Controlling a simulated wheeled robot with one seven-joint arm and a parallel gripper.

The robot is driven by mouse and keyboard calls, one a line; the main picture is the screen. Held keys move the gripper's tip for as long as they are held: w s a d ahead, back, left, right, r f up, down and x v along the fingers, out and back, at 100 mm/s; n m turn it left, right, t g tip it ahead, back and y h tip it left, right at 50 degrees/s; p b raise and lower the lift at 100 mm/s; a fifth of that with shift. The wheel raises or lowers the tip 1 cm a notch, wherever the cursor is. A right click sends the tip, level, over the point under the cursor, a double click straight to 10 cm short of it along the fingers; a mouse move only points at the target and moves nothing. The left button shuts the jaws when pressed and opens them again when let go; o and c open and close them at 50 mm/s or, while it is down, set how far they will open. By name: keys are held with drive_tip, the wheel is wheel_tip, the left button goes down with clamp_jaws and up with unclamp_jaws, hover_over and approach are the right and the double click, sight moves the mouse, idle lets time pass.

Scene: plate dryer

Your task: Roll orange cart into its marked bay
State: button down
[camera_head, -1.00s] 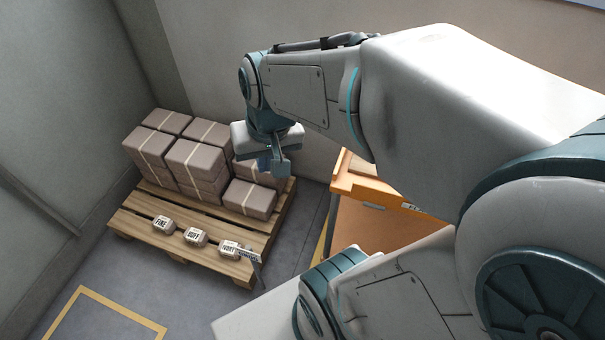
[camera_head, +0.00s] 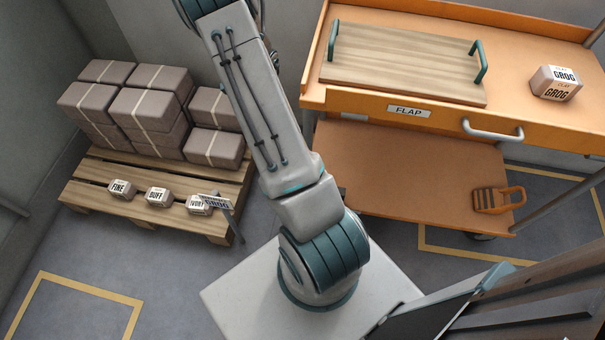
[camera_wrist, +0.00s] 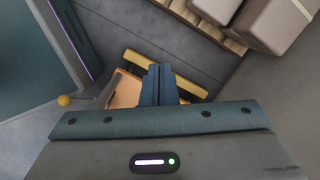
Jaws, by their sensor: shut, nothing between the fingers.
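The orange cart (camera_head: 420,160) stands at the right in the head view. It has a top deck, a lower shelf and a grey bar handle (camera_head: 492,130) beside a FLAP label (camera_head: 408,111). A yellow floor outline (camera_head: 455,250) shows partly under and beside the cart. Another yellow outline (camera_head: 75,283) lies on the floor at lower left; I cannot tell which marks the cart's bay. My gripper is out of the head view. In the wrist view my gripper (camera_wrist: 160,72) is shut and empty, with an orange surface (camera_wrist: 127,90) and a yellow strip behind its fingers.
A board with green handles (camera_head: 405,62) and a GROG box (camera_head: 556,83) sit on the cart's top. An orange slotted tool (camera_head: 498,200) lies on its shelf. A pallet (camera_head: 150,193) with stacked boxes (camera_head: 150,110) and small labelled blocks stands left. Floor around the left outline is clear.

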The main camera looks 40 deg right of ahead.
drive_tip(key=s+d+f+m+b, duration=0.2)
drive_tip(key=d+f+b, duration=0.1)
drive_tip(key=f, duration=0.8)
drive_tip(key=s+d+f+m+h+b, duration=0.1)
drive_tip(key=d+f, duration=0.5)
drive_tip(key=f, duration=0.6)
drive_tip(key=s+d+f+m+g+h+b, duration=0.1)
drive_tip(key=s+d+f+m+b, duration=0.2)
drive_tip(key=f, duration=0.9)
drive_tip(key=d+b, duration=0.1)
drive_tip(key=b, duration=0.2)
drive_tip(key=shift+s+d+f+m, duration=0.15)
drive_tip(key=shift+s+m, duration=0.1)
drive_tip(key=shift+m, duration=0.15)
drive_tip(key=shift+s, duration=0.1)
